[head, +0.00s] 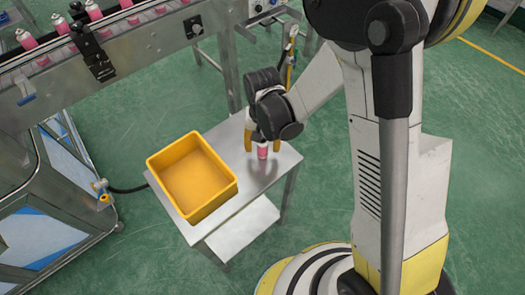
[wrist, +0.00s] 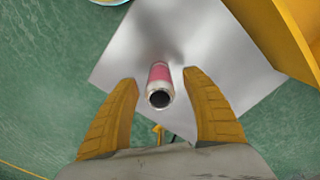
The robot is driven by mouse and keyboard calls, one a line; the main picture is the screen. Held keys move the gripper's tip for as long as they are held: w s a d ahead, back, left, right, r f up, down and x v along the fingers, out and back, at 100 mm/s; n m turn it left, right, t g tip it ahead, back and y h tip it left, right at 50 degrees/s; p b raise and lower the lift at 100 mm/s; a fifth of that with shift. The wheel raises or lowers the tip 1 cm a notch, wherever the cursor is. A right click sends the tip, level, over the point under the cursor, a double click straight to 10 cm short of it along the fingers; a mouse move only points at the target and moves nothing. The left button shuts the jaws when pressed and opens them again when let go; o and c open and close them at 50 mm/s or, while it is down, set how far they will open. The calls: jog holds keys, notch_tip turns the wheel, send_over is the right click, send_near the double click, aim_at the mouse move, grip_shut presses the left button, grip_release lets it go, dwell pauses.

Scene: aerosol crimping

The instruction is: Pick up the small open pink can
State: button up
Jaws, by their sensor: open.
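A small pink can (head: 262,151) stands upright on the small metal table near its right side. In the wrist view the pink can (wrist: 160,84) shows its dark open mouth toward the camera. My gripper (head: 262,143) is above the can, with its yellow fingers pointing down. In the wrist view my gripper (wrist: 163,98) is open, one finger to each side of the can's mouth, with a gap on both sides. Nothing is held. How far down the fingers reach along the can is hard to tell.
An empty yellow bin (head: 192,178) sits on the metal table (head: 240,182), left of the can. A conveyor (head: 120,45) with several pink cans runs along the upper left. Bare tabletop lies between bin and can.

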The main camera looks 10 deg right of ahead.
jog(key=c, duration=1.1)
jog(key=shift+r, duration=0.1)
